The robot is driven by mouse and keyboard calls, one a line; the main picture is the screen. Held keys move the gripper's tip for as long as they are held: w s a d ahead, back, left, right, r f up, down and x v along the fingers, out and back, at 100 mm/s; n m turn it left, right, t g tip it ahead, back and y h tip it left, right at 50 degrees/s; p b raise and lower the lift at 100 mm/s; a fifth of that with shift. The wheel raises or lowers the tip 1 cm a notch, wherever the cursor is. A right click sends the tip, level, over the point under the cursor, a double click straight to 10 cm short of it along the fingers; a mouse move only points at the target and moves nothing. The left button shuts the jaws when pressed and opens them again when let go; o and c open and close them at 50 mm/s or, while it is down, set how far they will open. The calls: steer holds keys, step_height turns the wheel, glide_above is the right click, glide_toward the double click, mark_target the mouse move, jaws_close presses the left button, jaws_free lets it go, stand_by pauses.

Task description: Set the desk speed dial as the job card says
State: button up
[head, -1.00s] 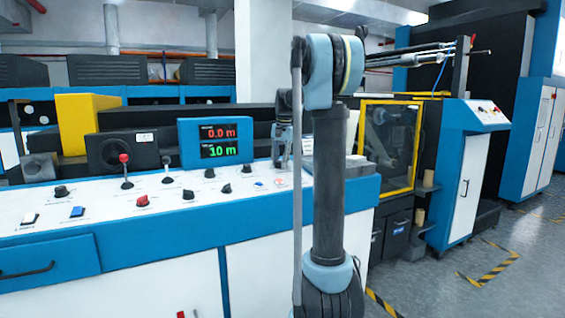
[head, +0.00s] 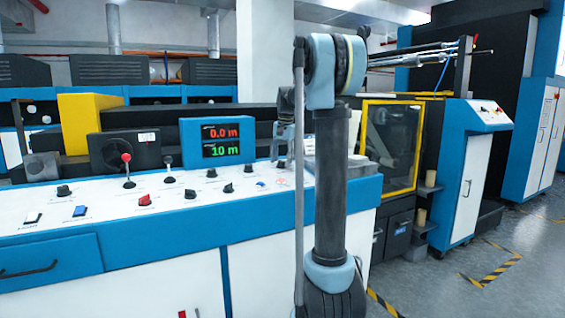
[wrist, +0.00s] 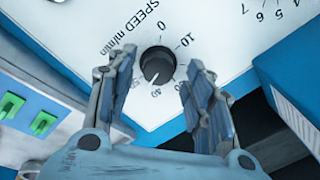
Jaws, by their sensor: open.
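The speed dial (wrist: 158,66) is a round black knob on a white panel in the wrist view. It has a pale pointer mark and a printed scale with "SPEED m/min", 0 and 10 visible. The pointer lies toward the lower side of the scale; its exact value is too small to read. My gripper (wrist: 157,72) is open, with one finger on each side of the dial. I cannot tell whether the fingers touch it. In the head view my gripper (head: 281,150) is at the desk's far right end, and the dial cannot be made out there. I see no readable job card.
The white desk (head: 110,212) carries several knobs, a red-topped lever (head: 127,170) and a blue switch (head: 80,211). A display (head: 217,142) shows red 0.0 m and a green reading like 1.0 m. Green switches (wrist: 42,123) sit left in the wrist view.

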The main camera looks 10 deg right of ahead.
mark_target(284, 162)
step_height(284, 162, up, 11)
steer(key=s, duration=0.1)
steer(key=shift+s+d, duration=0.2)
steer(key=shift+d, duration=0.2)
